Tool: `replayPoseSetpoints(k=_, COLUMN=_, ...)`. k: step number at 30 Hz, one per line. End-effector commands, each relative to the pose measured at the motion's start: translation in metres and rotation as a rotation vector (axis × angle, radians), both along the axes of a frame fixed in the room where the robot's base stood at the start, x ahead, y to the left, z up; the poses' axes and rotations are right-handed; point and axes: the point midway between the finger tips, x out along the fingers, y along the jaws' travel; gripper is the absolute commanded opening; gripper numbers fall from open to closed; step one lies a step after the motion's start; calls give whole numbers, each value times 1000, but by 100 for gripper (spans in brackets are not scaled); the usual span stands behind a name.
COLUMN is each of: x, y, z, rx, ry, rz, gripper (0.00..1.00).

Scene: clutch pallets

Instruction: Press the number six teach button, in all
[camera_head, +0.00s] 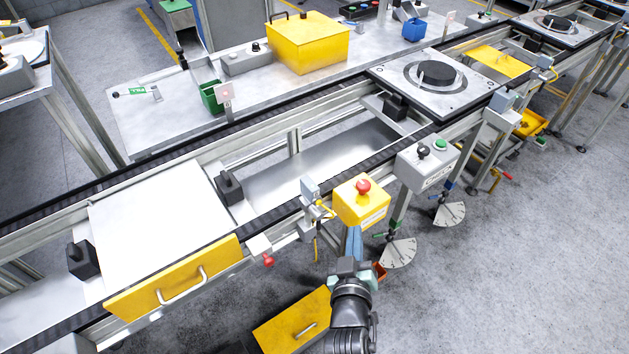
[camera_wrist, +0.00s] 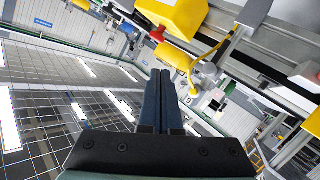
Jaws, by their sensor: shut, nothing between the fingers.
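No button numbered six can be made out. A yellow box (camera_head: 361,207) with a red mushroom button (camera_head: 363,186) hangs at the front of the conveyor. To its right, a grey box (camera_head: 428,170) bears a green button (camera_head: 441,144) and a black knob (camera_head: 423,152). A dark panel (camera_head: 362,9) with several small coloured buttons sits at the far back. My gripper (camera_head: 354,234) is shut and empty, just in front of and below the yellow box. In the wrist view, its blue fingers (camera_wrist: 160,78) are together; a yellow box (camera_wrist: 178,14) shows above them.
The conveyor carries a white plate (camera_head: 160,220) at left and a pallet with a black disc (camera_head: 438,73) at right. Quadrant plates (camera_head: 399,253) hang low at right. The floor (camera_head: 510,270) on the right is clear.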

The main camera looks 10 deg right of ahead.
Motion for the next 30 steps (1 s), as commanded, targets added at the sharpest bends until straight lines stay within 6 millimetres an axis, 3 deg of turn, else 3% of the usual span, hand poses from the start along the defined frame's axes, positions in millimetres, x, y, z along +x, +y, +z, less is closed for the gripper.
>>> replayPoseSetpoints(k=1, x=-6, y=0, z=12, rx=2, ry=20, rz=-2, gripper=0)
replayPoseSetpoints(k=12, x=-27, y=2, z=10, rx=4, ry=82, rz=-5, gripper=0)
replayPoseSetpoints(k=24, x=-27, y=3, z=8, rx=5, ry=83, rz=-4, gripper=0)
replayPoseSetpoints(k=30, x=-15, y=7, z=4, rx=6, ry=80, rz=-3, gripper=0)
